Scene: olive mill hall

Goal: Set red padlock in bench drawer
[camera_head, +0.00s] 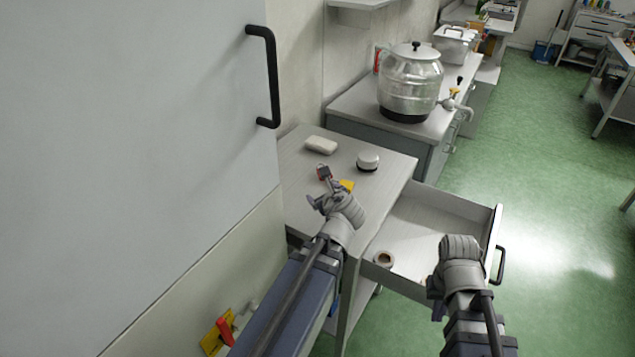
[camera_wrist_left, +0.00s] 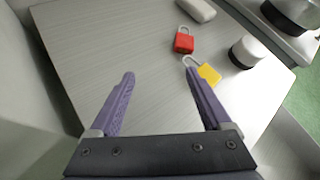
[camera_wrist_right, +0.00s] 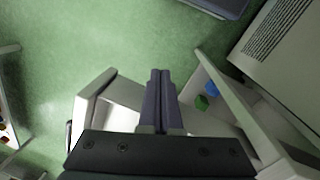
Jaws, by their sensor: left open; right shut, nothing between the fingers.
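The red padlock (camera_wrist_left: 184,42) lies on the bench top (camera_wrist_left: 75,50), its shackle toward the upper left in the left wrist view. In the head view the padlock (camera_head: 323,172) shows just beyond my left gripper (camera_head: 325,196). My left gripper, also in the left wrist view (camera_wrist_left: 160,92), is open and empty above the bench, short of the padlock. The bench drawer (camera_head: 412,244) is pulled open on the right side of the bench. My right gripper (camera_wrist_right: 160,75) is shut and empty, over or near the open drawer.
A yellow padlock (camera_wrist_left: 209,74) lies close to the red one, near the left gripper's right finger. A white-topped round container (camera_head: 368,161) and a pale block (camera_head: 321,145) stand on the bench. A small ring-shaped object (camera_head: 383,259) is at the drawer's near corner.

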